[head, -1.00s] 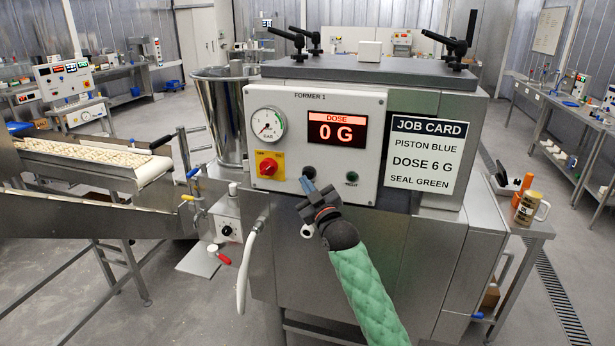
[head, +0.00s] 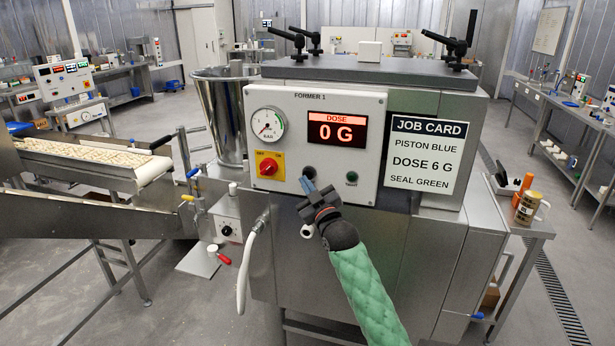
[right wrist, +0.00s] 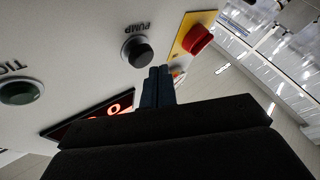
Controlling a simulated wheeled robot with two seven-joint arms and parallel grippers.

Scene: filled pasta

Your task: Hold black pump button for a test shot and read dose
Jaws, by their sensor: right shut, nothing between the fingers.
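The black pump button (head: 309,172) sits on the white front panel of the former, below the dose display (head: 337,129), which reads 0 G. In the right wrist view the round black pump button (right wrist: 143,54) stands out from the panel under the word PUMP. My right gripper (head: 307,184) is shut and empty, its blue fingertips just below the button in the head view. In the right wrist view the fingertips (right wrist: 159,72) are close beside the button; I cannot tell whether they touch. The job card (head: 427,155) reads DOSE 6 G. My left gripper is out of view.
A red rotary switch (head: 268,167) on a yellow plate is left of the button, with a pressure gauge (head: 267,124) above. A green button (head: 352,177) is to the right. A conveyor (head: 88,158) stands at left and a steel hopper (head: 221,115) behind.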

